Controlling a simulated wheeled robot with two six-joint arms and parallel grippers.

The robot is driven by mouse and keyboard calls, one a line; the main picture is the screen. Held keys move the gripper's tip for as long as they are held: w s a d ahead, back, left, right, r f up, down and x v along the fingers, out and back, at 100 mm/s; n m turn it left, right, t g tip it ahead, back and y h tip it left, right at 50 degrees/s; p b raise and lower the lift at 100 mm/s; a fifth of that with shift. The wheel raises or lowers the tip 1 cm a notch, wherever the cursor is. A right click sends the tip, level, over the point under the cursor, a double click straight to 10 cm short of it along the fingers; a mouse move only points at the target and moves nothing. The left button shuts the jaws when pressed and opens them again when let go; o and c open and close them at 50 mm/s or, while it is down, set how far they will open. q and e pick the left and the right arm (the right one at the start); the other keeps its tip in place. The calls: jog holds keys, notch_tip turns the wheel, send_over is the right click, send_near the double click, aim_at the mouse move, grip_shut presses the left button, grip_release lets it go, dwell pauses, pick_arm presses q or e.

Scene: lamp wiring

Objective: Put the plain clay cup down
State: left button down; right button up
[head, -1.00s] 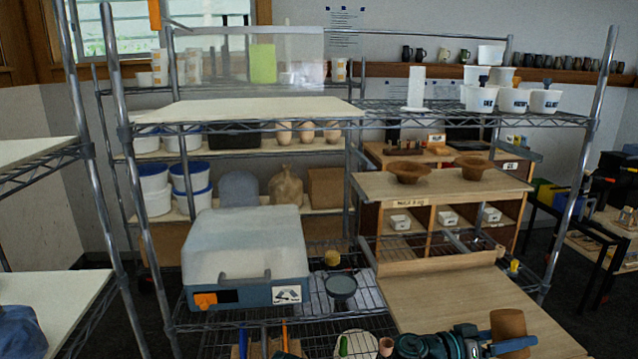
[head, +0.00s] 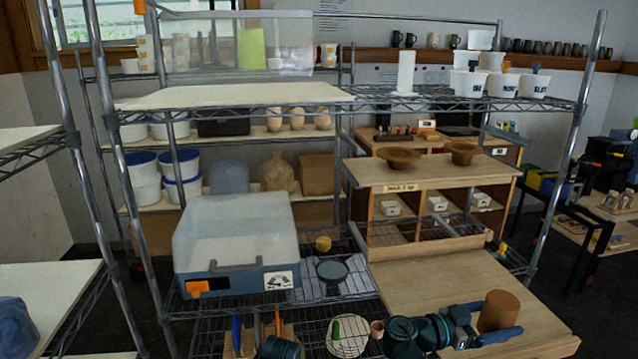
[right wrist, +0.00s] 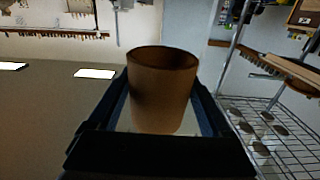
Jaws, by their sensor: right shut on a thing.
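The plain clay cup (head: 499,311) is a brown cylinder at the lower right of the head view. My right gripper (head: 490,332) is shut on it, with one blue finger along its near side. In the right wrist view the cup (right wrist: 160,90) stands between the two fingers (right wrist: 165,115), its open rim away from the palm. The cup is about upright, over the wooden board (head: 450,285) near its front right part. I cannot tell whether its base touches the board. My left gripper's fingers are not visible.
The board around the cup is bare. A raised wooden ledge (head: 430,246) edges its back. Two brown bowls (head: 399,158) (head: 463,153) stand on the wooden shelf behind. A rack post (head: 560,170) rises at the right.

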jog(key=w+a+f+b, duration=0.7)
jog(key=a, duration=0.3)
jog(key=w+a+f+b, duration=0.7)
jog(key=a+f+b, duration=0.1)
jog(key=a, duration=0.2)
jog(key=d, duration=0.5)
jog(key=w+d, duration=0.1)
jog(key=d, duration=0.9)
jog(key=shift+w+d+r, duration=0.1)
jog(key=shift+w, duration=0.15)
jog(key=shift+w+d, duration=0.15)
jog(key=shift+d, duration=1.1)
jog(key=shift+d+f+b, duration=0.35)
jog(key=shift+f+b, duration=0.4)
jog(key=shift+f, duration=0.15)
jog(key=shift+r, duration=0.1)
